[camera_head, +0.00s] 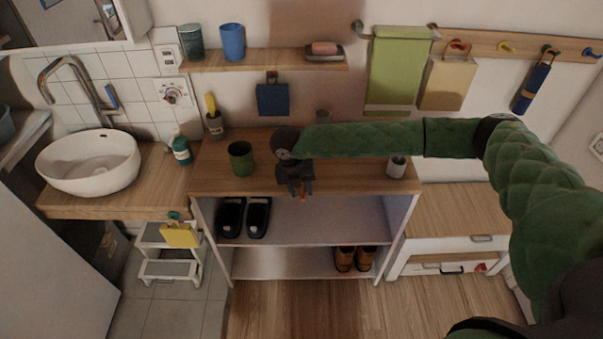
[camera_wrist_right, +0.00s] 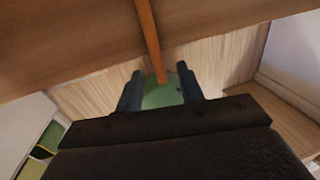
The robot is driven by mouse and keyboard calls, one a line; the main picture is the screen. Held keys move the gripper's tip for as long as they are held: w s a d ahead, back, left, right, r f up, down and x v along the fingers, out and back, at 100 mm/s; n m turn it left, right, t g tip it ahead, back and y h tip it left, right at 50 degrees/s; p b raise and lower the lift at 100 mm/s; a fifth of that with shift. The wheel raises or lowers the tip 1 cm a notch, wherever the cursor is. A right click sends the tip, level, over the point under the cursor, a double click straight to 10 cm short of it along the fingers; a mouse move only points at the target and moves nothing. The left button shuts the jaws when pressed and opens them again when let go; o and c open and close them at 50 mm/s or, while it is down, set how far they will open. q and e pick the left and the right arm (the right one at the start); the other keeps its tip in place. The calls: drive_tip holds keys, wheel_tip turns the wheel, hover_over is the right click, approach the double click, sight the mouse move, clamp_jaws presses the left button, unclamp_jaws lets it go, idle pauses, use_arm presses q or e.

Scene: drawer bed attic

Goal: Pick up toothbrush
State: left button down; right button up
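The toothbrush seems to be the thin orange stick (camera_wrist_right: 150,38) in the right wrist view; I cannot make out a brush head. It runs from the top edge down between the fingertips of my right gripper (camera_wrist_right: 160,85). The fingers stand apart, with a gap on each side of the stick. In the head view my right gripper (camera_head: 301,188) hangs at the front edge of the wooden shelf top, with a small orange bit (camera_head: 303,198) by its fingertips. A green surface (camera_wrist_right: 163,94) shows between the fingers in the wrist view. My left gripper is out of view.
A green cup (camera_head: 240,158) stands left of the gripper on the shelf top (camera_head: 350,181). A white cup (camera_head: 396,167) is at its right end. Black shoes (camera_head: 258,216) and brown shoes (camera_head: 345,258) sit below. The floor in front is clear.

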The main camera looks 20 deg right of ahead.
drive_tip(key=shift+f, duration=0.3)
clamp_jaws()
drive_tip(key=shift+r, duration=0.1)
